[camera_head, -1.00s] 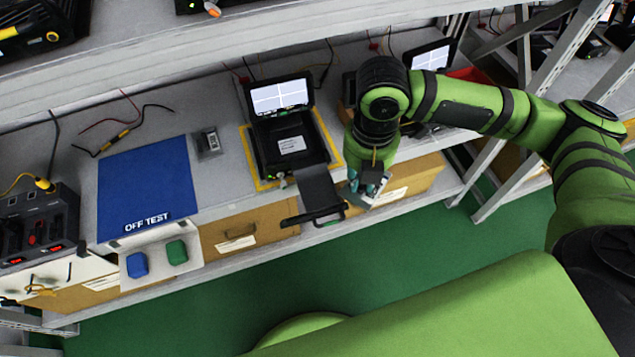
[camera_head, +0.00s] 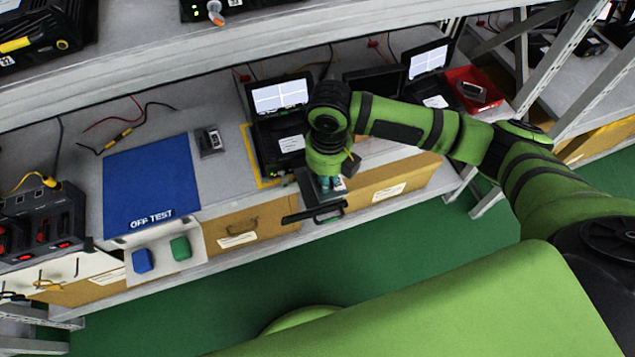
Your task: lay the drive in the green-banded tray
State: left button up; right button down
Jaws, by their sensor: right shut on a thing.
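My right gripper (camera_head: 329,187) points down above a dark pulled-out tray (camera_head: 306,186), part of the left tester (camera_head: 270,140). It is shut on a small silver-edged piece, apparently the drive (camera_head: 341,187), mostly hidden by the fingers. I cannot tell whether the drive touches the tray. The tray's black front handle (camera_head: 303,217) sticks out past the shelf edge. My left gripper is not in view.
A blue OFF TEST mat (camera_head: 150,185) lies empty to the left, with a small device (camera_head: 210,141) beside it. A red bin (camera_head: 485,85) holding a similar device stands at the right. A second tester (camera_head: 428,60) stands behind my arm. An upper shelf (camera_head: 200,65) crosses above.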

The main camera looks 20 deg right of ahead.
aim_at(318, 186)
jog(key=shift+w+a+f, duration=0.35)
jog(key=shift+w+f, duration=0.05)
jog(key=shift+w, duration=0.15)
jog(key=shift+w+a+f, duration=0.35)
jog(key=shift+w+f, duration=0.05)
jog(key=shift+w, duration=0.1)
jog(key=shift+f, duration=2)
jog(key=c, duration=1.2)
grip_release()
jog(key=shift+f, duration=0.15)
notch_tip(318, 186, up, 12)
jog(key=shift+r, duration=0.2)
